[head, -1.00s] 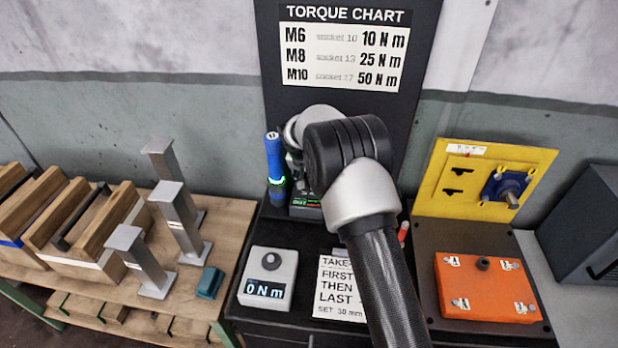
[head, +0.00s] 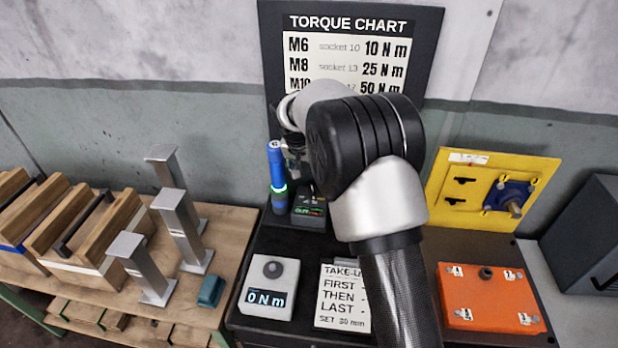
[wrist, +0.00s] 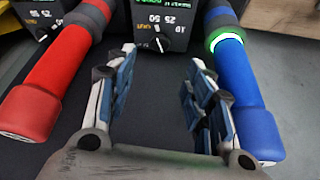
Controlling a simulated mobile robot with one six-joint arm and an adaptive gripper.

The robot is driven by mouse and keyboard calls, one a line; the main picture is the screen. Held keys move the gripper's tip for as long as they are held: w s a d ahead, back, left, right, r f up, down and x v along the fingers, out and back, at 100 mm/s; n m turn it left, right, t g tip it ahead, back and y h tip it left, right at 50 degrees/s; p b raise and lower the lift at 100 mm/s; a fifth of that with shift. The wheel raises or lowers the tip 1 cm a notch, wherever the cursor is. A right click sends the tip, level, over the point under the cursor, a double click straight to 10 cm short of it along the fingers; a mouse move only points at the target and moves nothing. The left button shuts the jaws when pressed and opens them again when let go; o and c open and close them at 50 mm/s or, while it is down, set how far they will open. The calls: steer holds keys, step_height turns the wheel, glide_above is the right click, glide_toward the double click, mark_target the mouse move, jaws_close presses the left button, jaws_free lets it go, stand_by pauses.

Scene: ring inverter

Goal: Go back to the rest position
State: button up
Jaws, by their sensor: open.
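My gripper (wrist: 158,90) shows in the wrist view with its two fingers apart and nothing between them. A red-handled tool (wrist: 62,75) lies to the left of the fingers and a blue-handled tool (wrist: 238,90) with a glowing green ring lies to the right. A dark box with a dial (wrist: 160,30) is beyond the fingertips. In the head view my arm rises in front of the black bench, and its large joint hides my fingers. The blue-handled tool (head: 277,165) stands upright left of my arm.
A torque chart (head: 350,55) hangs behind my arm. A grey 0 N m box (head: 268,285) and a paper sign (head: 342,297) stand in front. An orange plate (head: 490,298) and a yellow panel (head: 460,175) are at right. Metal posts (head: 178,215) stand on the wooden bench at left.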

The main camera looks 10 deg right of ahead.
steer(key=shift+s+a+r, duration=0.15)
steer(key=shift+s+r, duration=0.1)
steer(key=shift+r, duration=0.35)
steer(key=s+d+r+n+y, duration=0.1)
steer(key=s+d+r+n, duration=0.15)
steer(key=s+r, duration=1.4)
steer(key=s+f+n, duration=0.1)
steer(key=s+f, duration=0.1)
steer(key=s, duration=1.1)
steer(key=s+f+n+y, duration=0.1)
steer(key=s+f+n, duration=0.1)
steer(key=s, duration=1.2)
steer(key=shift+d+t, duration=0.2)
steer(key=shift+t, duration=0.1)
